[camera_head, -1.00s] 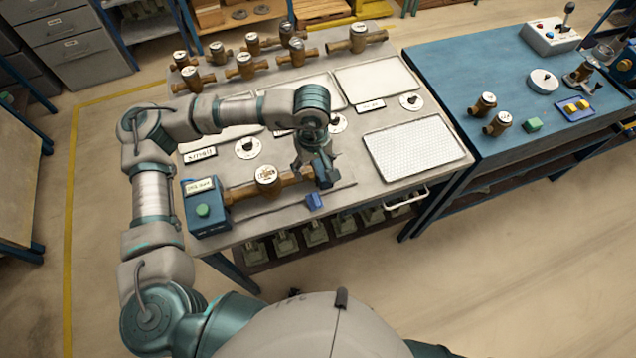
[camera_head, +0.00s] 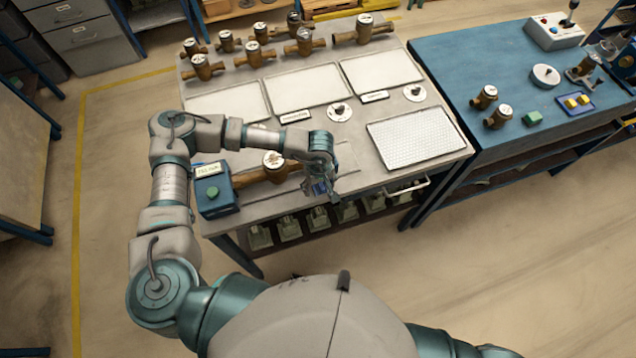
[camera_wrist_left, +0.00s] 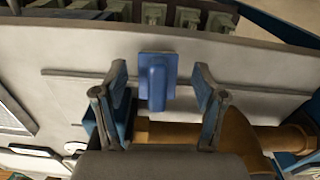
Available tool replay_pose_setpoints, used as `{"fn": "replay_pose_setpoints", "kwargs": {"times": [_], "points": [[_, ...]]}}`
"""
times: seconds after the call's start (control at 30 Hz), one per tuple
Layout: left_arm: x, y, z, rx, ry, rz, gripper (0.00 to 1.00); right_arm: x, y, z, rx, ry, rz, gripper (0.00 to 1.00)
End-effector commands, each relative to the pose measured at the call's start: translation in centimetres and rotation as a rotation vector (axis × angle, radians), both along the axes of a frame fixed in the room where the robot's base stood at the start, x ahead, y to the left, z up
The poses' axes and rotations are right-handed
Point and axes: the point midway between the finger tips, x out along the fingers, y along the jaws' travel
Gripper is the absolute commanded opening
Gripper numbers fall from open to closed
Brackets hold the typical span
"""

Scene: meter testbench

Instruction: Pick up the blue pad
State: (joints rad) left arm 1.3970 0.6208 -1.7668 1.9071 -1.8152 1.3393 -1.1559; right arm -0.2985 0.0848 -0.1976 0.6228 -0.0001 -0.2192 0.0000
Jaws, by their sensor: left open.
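The blue pad (camera_wrist_left: 157,82), a flat plate with a raised rounded grip, shows in the left wrist view near the bench's front edge. It lies between the two fingers of my left gripper (camera_wrist_left: 160,73), with a gap on either side. The fingers are open and hold nothing. In the head view my left gripper (camera_head: 326,192) is over the front edge of the grey bench and largely hides the pad. How high the fingers are above the pad is hard to tell. My right gripper is not in view.
A brass meter (camera_head: 272,168) on its pipe lies just behind the gripper, with a blue box with a green button (camera_head: 215,195) at its left end. White trays (camera_head: 414,138) and several brass meters (camera_head: 255,55) fill the bench behind. A blue table (camera_head: 470,70) stands at right.

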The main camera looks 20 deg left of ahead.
Motion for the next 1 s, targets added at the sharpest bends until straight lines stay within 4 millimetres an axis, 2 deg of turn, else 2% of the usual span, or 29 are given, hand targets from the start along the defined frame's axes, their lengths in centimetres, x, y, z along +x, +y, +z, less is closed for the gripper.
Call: {"fn": "replay_pose_setpoints", "kwargs": {"times": [0.1,0.27,0.37,0.53,0.57,0.6,0.87,1.0], "points": [[-0.01,-0.01,-0.66,0.001,-0.001,0.000,0.71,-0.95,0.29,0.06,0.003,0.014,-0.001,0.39],[-0.03,-0.06,-0.69,0.001,-0.001,0.000,0.71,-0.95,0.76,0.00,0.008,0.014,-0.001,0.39],[-0.02,-0.01,-0.68,0.001,-0.001,0.000,0.51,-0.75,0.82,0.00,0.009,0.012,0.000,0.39],[0.00,0.01,-0.68,0.000,0.000,0.000,0.08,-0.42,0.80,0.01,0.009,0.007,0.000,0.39],[0.00,0.01,-0.68,0.000,0.000,0.000,0.07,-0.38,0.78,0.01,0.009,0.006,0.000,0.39],[0.00,0.01,-0.67,0.000,0.000,0.000,0.01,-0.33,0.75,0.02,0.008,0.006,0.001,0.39],[0.02,0.04,-0.57,0.001,-0.001,0.000,0.01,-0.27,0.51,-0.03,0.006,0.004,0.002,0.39],[0.03,-0.01,0.20,-0.001,-0.002,0.000,0.01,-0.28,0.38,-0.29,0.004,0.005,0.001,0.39]]}}
